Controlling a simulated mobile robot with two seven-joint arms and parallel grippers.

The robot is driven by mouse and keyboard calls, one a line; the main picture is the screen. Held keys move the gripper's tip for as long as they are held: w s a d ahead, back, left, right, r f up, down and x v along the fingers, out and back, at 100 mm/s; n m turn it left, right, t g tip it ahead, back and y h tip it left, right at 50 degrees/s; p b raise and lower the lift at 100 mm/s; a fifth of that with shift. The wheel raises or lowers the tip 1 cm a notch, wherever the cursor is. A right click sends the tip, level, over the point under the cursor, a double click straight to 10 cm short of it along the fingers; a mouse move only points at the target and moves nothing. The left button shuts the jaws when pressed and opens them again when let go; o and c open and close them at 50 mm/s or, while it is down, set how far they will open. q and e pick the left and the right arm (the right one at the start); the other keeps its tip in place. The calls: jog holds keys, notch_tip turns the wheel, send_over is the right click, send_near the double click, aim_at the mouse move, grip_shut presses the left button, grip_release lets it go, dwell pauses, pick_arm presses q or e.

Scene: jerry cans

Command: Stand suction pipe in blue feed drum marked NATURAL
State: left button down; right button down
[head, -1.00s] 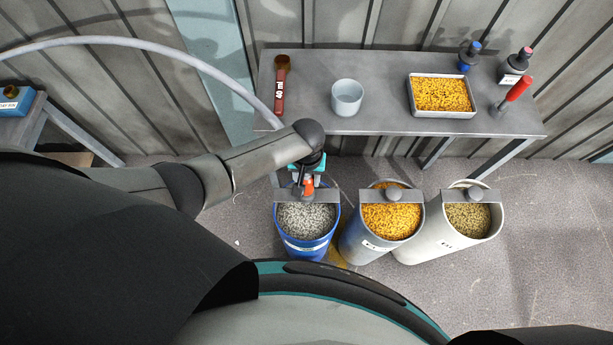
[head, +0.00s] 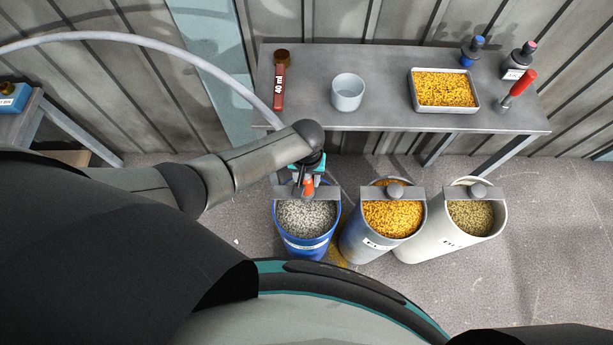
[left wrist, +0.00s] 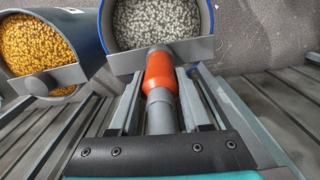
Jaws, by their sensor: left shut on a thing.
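The blue feed drum (head: 304,246) stands on the floor below the table, full of grey-white pellets, with a grey plate across its far rim. Its label is too small to read. My left gripper (head: 311,170) is above that plate, shut on the suction pipe (head: 308,187), which has an orange sleeve. The left wrist view shows the orange sleeve (left wrist: 159,73) and grey shaft between the fingers (left wrist: 161,108), with its far end at the plate of the blue drum (left wrist: 112,30). Whether the pipe is through the plate is hidden. My right gripper is out of view.
A grey drum (head: 352,237) of orange pellets and a white drum (head: 428,248) of olive pellets stand to the right. The table (head: 400,121) behind holds a cup (head: 348,92), a pellet tray (head: 443,111) and bottles. A pale hose (head: 160,48) arches from the left.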

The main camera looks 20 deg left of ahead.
pick_arm(q)
jog(key=shift+c, duration=1.4)
grip_release()
notch_tip(320, 180, up, 14)
jog(key=p, duration=0.5)
jog(key=shift+f+p, duration=0.2)
jog(key=shift+p, duration=0.1)
jog(key=shift+r, duration=0.8)
